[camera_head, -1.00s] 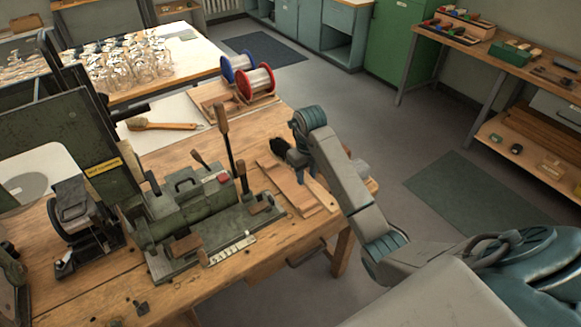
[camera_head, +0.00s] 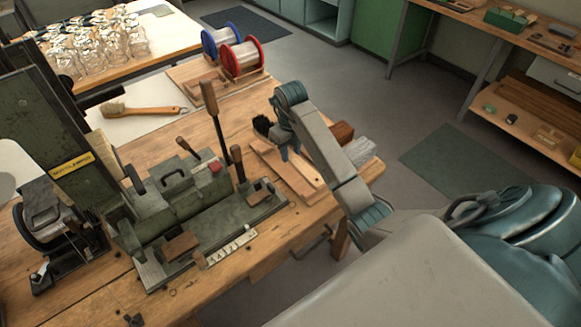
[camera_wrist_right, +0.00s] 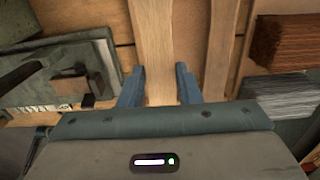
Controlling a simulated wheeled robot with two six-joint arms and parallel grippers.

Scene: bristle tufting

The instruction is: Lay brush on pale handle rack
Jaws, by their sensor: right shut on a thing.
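My right gripper (camera_head: 284,146) is at the pale handle rack (camera_head: 268,158), near the right end of the bench. It is shut on a brush with dark bristles (camera_head: 262,125) and a pale wooden handle (camera_head: 311,180). In the right wrist view the handle (camera_wrist_right: 160,45) runs between the two fingers (camera_wrist_right: 160,88), with a rack rail (camera_wrist_right: 219,45) beside it. I cannot tell whether the brush touches the rack. A second brush (camera_head: 150,110) with pale bristles lies on a white sheet further left. My left gripper is not in view.
A green tufting machine (camera_head: 180,190) with upright levers stands left of the rack. Red and blue wire spools (camera_head: 240,58) stand behind. A brown bristle bundle (camera_wrist_right: 283,40) and a grey one (camera_wrist_right: 275,87) lie right of the rack. Glass jars (camera_head: 100,45) fill the back table.

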